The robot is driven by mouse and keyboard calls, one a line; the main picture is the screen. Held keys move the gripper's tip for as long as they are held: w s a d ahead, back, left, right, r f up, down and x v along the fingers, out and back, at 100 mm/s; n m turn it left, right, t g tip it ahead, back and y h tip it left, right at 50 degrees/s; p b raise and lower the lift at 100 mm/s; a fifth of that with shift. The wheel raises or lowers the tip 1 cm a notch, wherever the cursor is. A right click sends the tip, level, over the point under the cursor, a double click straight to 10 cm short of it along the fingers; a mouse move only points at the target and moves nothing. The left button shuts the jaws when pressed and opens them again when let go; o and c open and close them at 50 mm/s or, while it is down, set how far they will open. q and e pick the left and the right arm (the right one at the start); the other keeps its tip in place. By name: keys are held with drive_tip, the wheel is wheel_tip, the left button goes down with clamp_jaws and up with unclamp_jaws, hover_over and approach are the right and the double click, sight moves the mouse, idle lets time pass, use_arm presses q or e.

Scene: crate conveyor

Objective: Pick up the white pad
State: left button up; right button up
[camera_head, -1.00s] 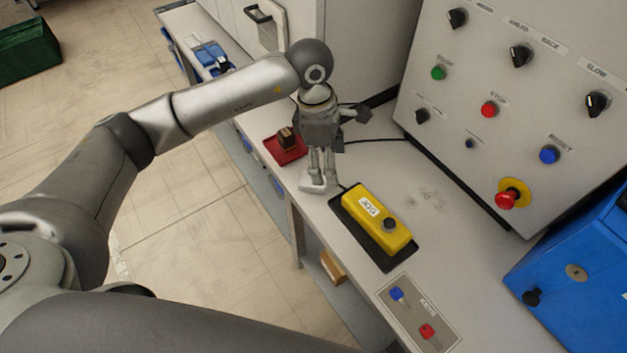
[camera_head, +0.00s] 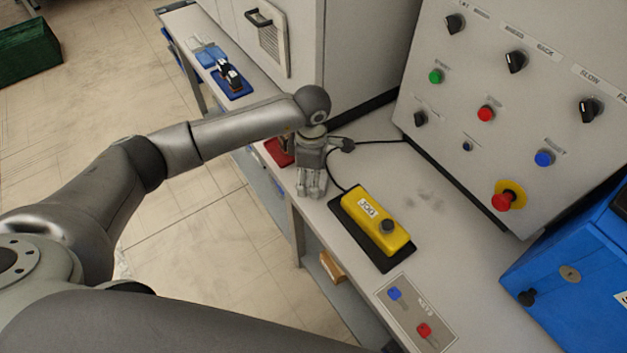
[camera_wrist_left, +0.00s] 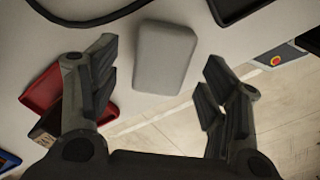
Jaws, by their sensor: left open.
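The white pad (camera_wrist_left: 165,58) lies on the light bench top in the left wrist view, a pale block with rounded corners. My left gripper (camera_wrist_left: 160,85) is open, with one finger to each side of the pad; the pad sits between and slightly beyond the fingertips, apart from both. In the head view my left gripper (camera_head: 311,190) points down over the bench near its front edge, and it hides the pad there. My right gripper is not in view.
A yellow pendant (camera_head: 375,220) on a black mat (camera_head: 345,208) lies right of my gripper, its black cable curving behind. A red tray (camera_head: 277,152) is close on the left. A keys plate (camera_head: 417,312), control panel (camera_head: 470,150) and blue box (camera_head: 575,270) stand further right.

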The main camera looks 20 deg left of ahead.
use_arm(q)
drive_tip(key=shift+f, duration=0.45)
drive_tip(key=shift+c, duration=0.3)
drive_tip(key=c, duration=0.9)
drive_tip(key=shift+o, duration=0.2)
drive_tip(key=shift+r, duration=0.2)
